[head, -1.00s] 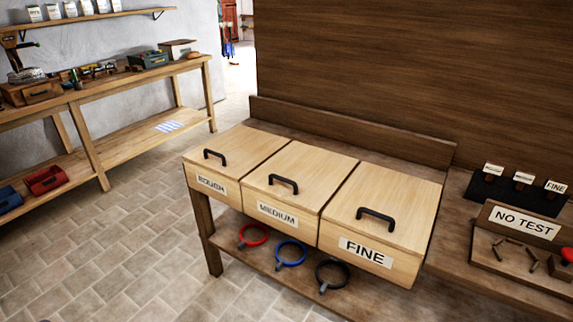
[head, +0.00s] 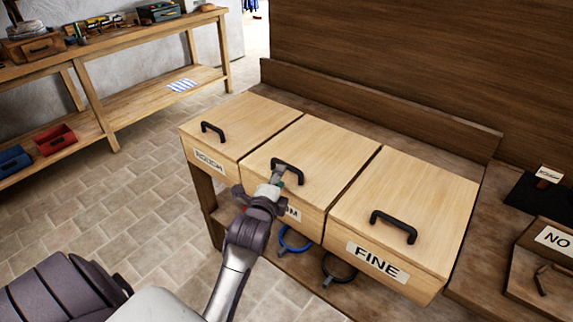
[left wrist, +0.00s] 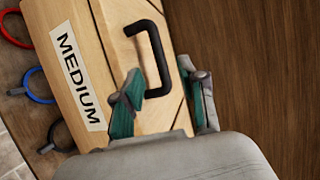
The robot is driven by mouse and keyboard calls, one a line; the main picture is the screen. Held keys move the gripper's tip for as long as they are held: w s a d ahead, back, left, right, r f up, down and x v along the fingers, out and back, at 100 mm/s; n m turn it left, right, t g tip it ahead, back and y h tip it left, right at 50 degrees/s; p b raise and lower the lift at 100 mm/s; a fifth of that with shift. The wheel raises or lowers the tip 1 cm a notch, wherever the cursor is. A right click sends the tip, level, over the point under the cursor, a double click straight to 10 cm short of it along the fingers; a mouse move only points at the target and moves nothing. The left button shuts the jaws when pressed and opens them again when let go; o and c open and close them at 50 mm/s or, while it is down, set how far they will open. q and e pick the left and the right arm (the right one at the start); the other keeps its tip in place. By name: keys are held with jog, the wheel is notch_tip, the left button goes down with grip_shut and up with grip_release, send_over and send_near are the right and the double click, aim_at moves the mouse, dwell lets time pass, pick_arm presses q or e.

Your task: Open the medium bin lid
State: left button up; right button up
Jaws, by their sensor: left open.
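The medium bin is the middle one of three light wooden bins, and its lid (head: 330,150) lies closed. Its black handle (head: 291,166) stands on the lid near the front edge. In the left wrist view, the handle (left wrist: 155,55) and the MEDIUM label (left wrist: 80,82) show clearly. My left gripper (head: 278,176) is at the handle in the head view and hides part of it and most of the label. In the wrist view the left gripper (left wrist: 165,95) is open, with the near end of the handle between its fingers. Whether they touch cannot be told. My right gripper is not in view.
The rough bin (head: 245,125) stands left and the fine bin (head: 405,205) right, both with lids closed. Blue (head: 294,240) and black (head: 338,268) rings lie on the shelf below. A low wooden back board (head: 380,112) stands behind the bins.

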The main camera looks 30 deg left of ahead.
aim_at(285, 179)
pick_arm(q)
jog(key=x, duration=0.6)
jog(key=shift+w+f, duration=0.1)
jog(key=shift+w, duration=0.05)
jog(key=shift+w+a+f, duration=0.1)
jog(key=shift+w+a, duration=0.15)
jog(key=shift+w, duration=0.3)
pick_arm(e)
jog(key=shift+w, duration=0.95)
pick_arm(q)
jog(key=shift+c, duration=0.5)
grip_shut()
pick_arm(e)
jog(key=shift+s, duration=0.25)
